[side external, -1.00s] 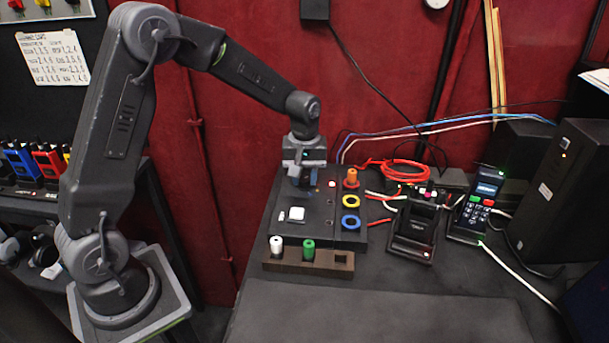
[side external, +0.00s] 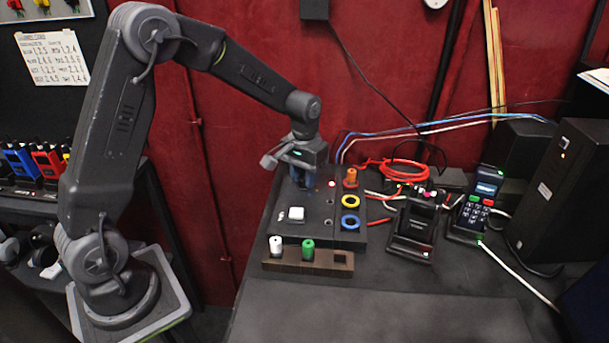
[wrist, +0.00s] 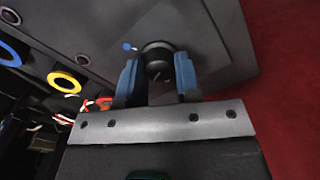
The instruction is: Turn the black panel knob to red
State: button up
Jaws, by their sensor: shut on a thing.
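The black knob (wrist: 157,53) is round and sits on the dark panel (wrist: 215,40) in the wrist view. My gripper (wrist: 158,80) has its two blue fingers closed on the knob's sides. A blue dot (wrist: 128,46) shows on the panel just left of the knob. In the side external view my gripper (side external: 302,184) points down at the far left part of the panel (side external: 318,222), and it hides the knob there. A red light (side external: 332,184) glows on the panel to the right of the gripper. I cannot make out a red mark beside the knob.
A white button (side external: 296,213) is nearer. A block (side external: 322,261) in front holds a white peg (side external: 276,246) and a green peg (side external: 308,248). The front tabletop is clear.

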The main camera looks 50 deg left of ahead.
jog(key=shift+m, duration=0.3)
jog(key=o, duration=0.9)
jog(key=shift+o, duration=0.2)
notch_tip(320, 180, up, 14)
jog(key=shift+f, duration=0.1)
